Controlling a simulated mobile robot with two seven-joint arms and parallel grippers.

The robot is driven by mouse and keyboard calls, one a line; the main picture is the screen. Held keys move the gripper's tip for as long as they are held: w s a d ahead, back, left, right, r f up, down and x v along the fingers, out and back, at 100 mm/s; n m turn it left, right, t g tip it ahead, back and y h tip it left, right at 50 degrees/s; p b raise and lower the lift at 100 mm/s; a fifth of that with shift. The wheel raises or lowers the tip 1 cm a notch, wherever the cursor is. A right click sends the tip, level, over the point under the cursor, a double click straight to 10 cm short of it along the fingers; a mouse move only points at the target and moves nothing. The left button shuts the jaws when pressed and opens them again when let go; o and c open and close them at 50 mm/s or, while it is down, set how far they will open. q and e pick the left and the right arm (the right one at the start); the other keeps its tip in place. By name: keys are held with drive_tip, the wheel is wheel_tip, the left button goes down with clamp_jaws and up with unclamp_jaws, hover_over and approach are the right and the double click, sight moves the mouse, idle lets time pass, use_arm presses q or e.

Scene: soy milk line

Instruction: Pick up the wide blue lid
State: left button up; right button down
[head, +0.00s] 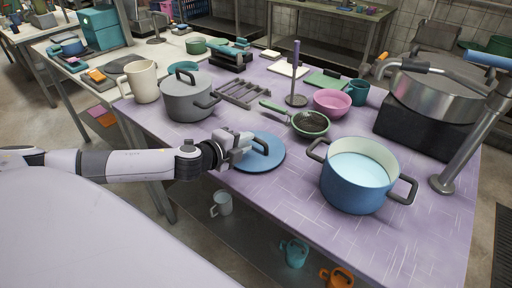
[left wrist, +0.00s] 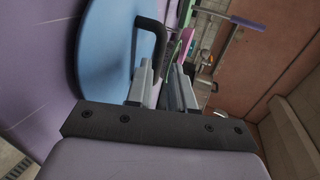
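The wide blue lid (head: 268,156) lies flat on the purple table near its front edge, with a dark arched handle (head: 261,146) on top. In the left wrist view the lid (left wrist: 104,45) fills the upper left, and its black handle (left wrist: 155,38) stands out towards the fingers. My left gripper (head: 243,148) is at the lid's left side, close to the handle. In the left wrist view its fingers (left wrist: 162,88) are apart with a gap between them, just short of the handle; contact is unclear. My right gripper is not in view.
A blue pot (head: 352,190) with pale liquid stands right of the lid. A grey lidded pot (head: 187,98) and a cream pitcher (head: 142,82) stand behind left. A green-rimmed strainer (head: 310,124) and pink bowl (head: 332,102) are behind the lid. Mugs sit on a lower shelf.

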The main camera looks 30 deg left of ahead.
sight(255, 145)
use_arm(q)
drive_tip(key=shift+p+x, duration=0.35)
drive_tip(key=shift+x, duration=2.15)
drive_tip(key=shift+f, duration=0.15)
clamp_jaws()
